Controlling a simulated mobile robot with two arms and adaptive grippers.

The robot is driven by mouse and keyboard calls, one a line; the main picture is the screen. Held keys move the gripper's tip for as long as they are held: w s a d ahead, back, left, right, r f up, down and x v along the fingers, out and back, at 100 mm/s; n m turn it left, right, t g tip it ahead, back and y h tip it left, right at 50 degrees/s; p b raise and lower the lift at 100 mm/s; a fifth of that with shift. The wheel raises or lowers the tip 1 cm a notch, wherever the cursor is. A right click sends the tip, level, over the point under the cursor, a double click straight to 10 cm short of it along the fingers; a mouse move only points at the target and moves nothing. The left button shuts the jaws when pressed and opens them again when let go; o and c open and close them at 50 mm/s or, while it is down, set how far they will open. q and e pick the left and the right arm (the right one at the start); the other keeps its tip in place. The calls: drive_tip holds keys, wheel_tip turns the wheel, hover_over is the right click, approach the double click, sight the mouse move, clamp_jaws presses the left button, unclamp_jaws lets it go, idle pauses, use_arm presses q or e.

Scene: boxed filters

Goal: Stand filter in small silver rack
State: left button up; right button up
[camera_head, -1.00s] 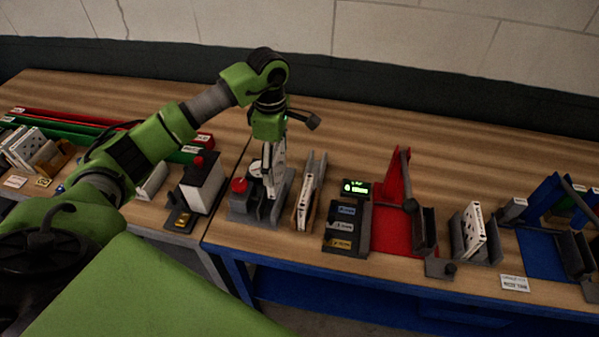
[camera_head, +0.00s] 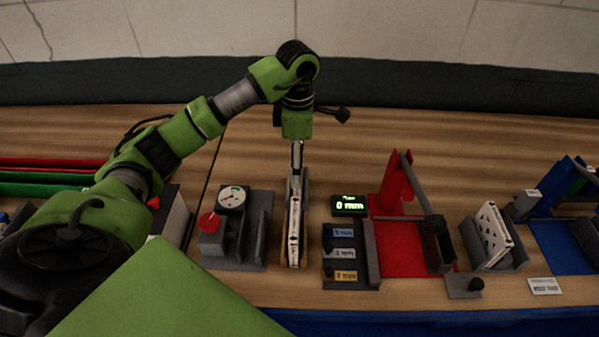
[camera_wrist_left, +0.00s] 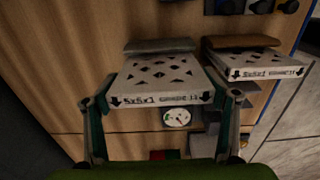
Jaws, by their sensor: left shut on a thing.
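My left gripper (camera_head: 297,148) is shut on a white filter, its fingers at either side edge. In the left wrist view this held filter (camera_wrist_left: 158,82) shows a perforated face and a front edge marked 5x5x1 with arrows. A grey rack (camera_wrist_left: 160,45), which looks like the small silver rack, stands right against its far side; it also shows in the head view (camera_head: 305,187). Whether the filter's lower edge is inside the rack is hidden. A second filter (camera_head: 293,235) stands in a brown rack (camera_head: 283,252), nearer me; the wrist view shows it too (camera_wrist_left: 250,66).
A gauge stand with a red knob (camera_head: 209,222) is left of the racks. Farther right another filter (camera_head: 494,235) stands in a dark holder. The back table strip is clear.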

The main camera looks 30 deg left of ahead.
use_arm(q)
wheel_tip(320, 180, down, 4)
drive_tip(key=shift+s+r+p, duration=0.1)
drive_tip(key=shift+r+p, duration=0.05)
drive_tip(key=shift+p, duration=0.5)
drive_tip(key=shift+f, duration=0.4)
drive_tip(key=o, duration=1.1)
use_arm(e)
drive_tip(key=shift+a+r, duration=0.55)
drive_tip(key=shift+a, duration=0.15)
